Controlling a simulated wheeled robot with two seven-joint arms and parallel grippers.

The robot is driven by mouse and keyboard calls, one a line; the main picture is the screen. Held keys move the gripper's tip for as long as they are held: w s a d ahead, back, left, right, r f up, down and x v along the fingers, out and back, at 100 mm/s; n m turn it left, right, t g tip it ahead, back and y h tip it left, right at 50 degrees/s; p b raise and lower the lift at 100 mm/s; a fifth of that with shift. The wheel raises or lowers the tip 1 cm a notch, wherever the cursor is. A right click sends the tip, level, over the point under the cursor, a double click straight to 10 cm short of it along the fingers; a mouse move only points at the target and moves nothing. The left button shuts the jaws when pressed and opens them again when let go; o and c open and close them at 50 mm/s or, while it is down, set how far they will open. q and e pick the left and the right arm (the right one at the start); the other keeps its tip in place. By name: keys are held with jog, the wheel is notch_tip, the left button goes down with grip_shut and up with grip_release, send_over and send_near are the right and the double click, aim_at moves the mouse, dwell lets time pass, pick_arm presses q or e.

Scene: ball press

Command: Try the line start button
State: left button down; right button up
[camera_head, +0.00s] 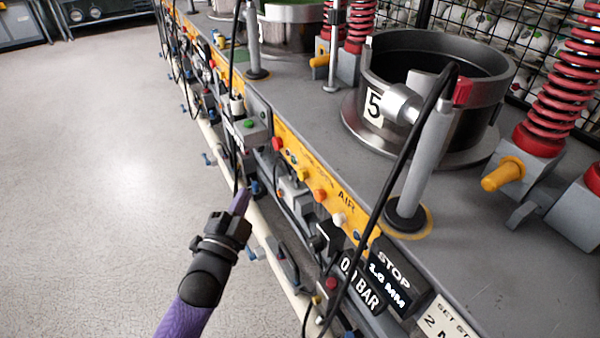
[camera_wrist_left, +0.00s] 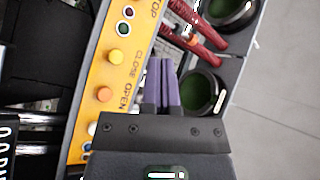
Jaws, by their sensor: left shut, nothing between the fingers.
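My left gripper (camera_head: 241,203) has purple fingers, shut with nothing between them, and is beside the front of the press bench on the aisle side. Its fingers also show in the left wrist view (camera_wrist_left: 161,84), to the right of the yellow button panel there. In the head view a green button (camera_head: 249,123) sits on a grey box at the bench front, beyond the fingertips and apart from them. No readable label marks a line start button. My right gripper is not in view.
A yellow panel (camera_head: 320,194) with coloured buttons runs along the bench front. A steel pot marked 5 (camera_head: 437,85), red springs (camera_head: 566,75) and a black cable stand on the bench. Floor at left is clear.

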aim_at(302, 175)
pick_arm(q)
jog(key=w+d+b, duration=0.3)
jog(key=w+d, duration=0.1)
jog(key=d, duration=0.3)
jog(key=shift+w+d+b, duration=0.15)
jog(key=shift+w+b, duration=0.15)
jog(key=shift+w, duration=0.1)
dwell(0.6)
dwell(0.6)
dwell(0.4)
